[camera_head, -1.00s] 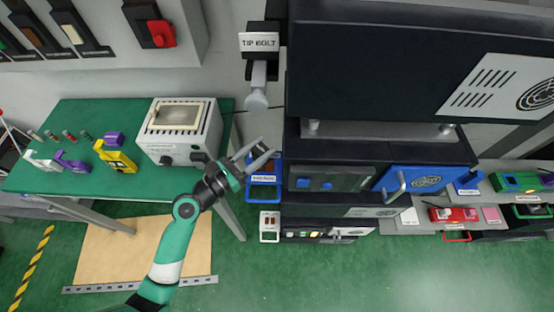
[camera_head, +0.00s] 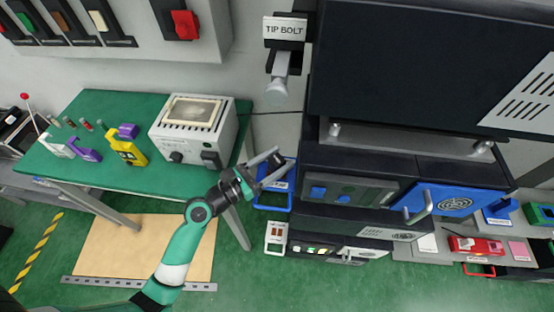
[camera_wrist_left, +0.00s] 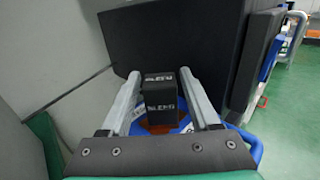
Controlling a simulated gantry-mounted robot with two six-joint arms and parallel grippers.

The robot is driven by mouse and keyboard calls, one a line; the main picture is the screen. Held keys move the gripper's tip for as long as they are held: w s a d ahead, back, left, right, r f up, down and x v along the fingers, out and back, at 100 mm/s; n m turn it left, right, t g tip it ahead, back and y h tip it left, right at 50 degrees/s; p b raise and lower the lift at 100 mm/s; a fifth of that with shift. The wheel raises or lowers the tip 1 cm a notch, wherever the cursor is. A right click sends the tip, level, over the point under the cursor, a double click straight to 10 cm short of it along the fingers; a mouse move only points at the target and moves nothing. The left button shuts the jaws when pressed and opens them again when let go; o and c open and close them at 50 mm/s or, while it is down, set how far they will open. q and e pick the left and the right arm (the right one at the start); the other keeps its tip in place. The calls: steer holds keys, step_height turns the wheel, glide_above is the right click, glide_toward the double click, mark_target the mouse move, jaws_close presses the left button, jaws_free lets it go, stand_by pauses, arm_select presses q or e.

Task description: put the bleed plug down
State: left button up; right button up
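The bleed plug is a black block (camera_wrist_left: 160,97) with a white label, only partly readable, in the left wrist view. It stands upright between my left gripper's fingers (camera_wrist_left: 159,75), with a narrow gap visible on each side. My left gripper (camera_head: 272,166) is open around it. Below the plug is a blue tray (camera_wrist_left: 253,147) with a brown patch; the plug's base appears to rest there, though contact is hard to confirm. In the head view the blue tray (camera_head: 273,207) sits just below the fingers, left of the dark cabinet. My right gripper is not in view.
The dark cabinet (camera_head: 345,160) stands close right of the gripper. The tip bolt fixture (camera_head: 284,50) hangs above. A green table (camera_head: 105,106) at left holds a grey box (camera_head: 193,128) and a yellow block (camera_head: 126,149). A white-framed holder (camera_head: 276,238) is below the tray.

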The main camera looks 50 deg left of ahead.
arm_select(q)
steer(key=shift+o, duration=0.5)
steer(key=shift+r, duration=0.3)
steer(key=s+a+p, duration=0.1)
steer(key=s, duration=1.1)
steer(key=shift+f, duration=0.1)
